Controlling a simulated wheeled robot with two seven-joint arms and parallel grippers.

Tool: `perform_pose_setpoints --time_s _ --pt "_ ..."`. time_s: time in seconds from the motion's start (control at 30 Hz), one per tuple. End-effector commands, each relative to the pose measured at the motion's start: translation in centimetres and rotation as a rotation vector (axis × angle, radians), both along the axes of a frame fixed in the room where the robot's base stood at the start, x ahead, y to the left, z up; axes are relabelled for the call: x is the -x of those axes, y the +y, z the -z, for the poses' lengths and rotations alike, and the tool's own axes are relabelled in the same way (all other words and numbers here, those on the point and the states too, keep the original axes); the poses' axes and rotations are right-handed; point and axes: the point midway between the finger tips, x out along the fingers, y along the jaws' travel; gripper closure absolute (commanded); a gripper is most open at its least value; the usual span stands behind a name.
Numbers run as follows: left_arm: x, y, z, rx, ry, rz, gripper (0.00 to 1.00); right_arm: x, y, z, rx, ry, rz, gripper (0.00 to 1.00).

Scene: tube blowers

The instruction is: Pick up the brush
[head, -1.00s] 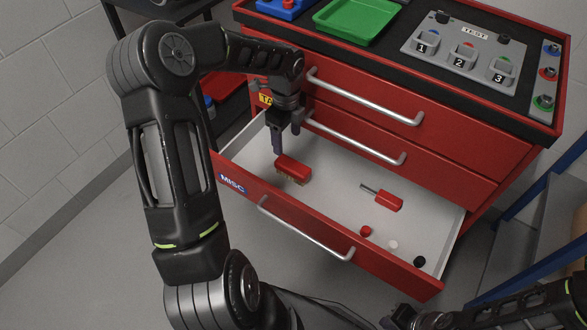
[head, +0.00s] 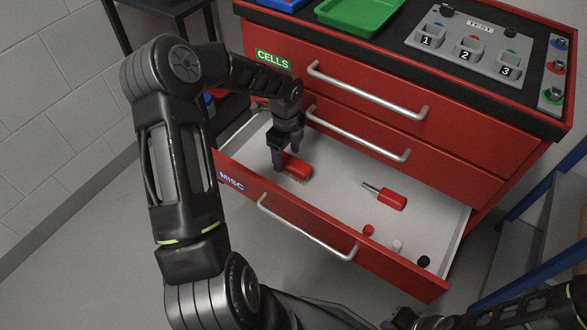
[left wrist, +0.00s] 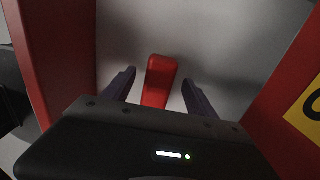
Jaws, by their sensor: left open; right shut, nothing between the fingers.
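The brush (head: 296,167) has a red body with tan bristles at its lower edge. It lies near the left end of the open drawer labelled MISC (head: 345,205). My left gripper (head: 287,162) reaches down into the drawer at the brush. In the left wrist view my left gripper (left wrist: 158,88) is open. Its two fingers stand on either side of the brush's red body (left wrist: 159,76), with a visible gap on both sides. The gripper body hides the brush's near end. My right gripper is not clearly visible; only part of that arm shows at the lower right.
A red tool with a grey shaft (head: 391,199) lies in the middle of the drawer. Small red (head: 368,230), white (head: 397,246) and black (head: 423,262) pieces lie near its front right. Closed drawers with handles (head: 367,90) rise behind. The drawer floor between brush and tool is clear.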

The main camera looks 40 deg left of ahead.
Motion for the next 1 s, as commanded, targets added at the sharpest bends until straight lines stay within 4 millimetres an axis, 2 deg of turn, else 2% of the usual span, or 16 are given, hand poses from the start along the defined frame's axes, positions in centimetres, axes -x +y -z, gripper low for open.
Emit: perform_pose_setpoints --time_s 0.03,0.2,0.8,1.0 --pt "0.1 0.0 1.2 0.002 0.002 -0.001 0.34 0.0 0.0 0.6 0.0 0.0 0.001 1.0" --pt "0.0 0.0 2.5 0.0 0.0 0.0 0.34 -0.2 -0.2 0.9 0.003 -0.003 0.005 1.0" --pt "0.0 0.0 2.5 -0.001 0.0 -0.001 0.34 -0.2 -0.2 0.8 0.003 -0.003 0.005 1.0" --pt "0.0 0.0 2.5 -0.001 0.0 -0.001 0.5 -0.2 -0.2 0.8 0.003 -0.003 0.005 1.0"
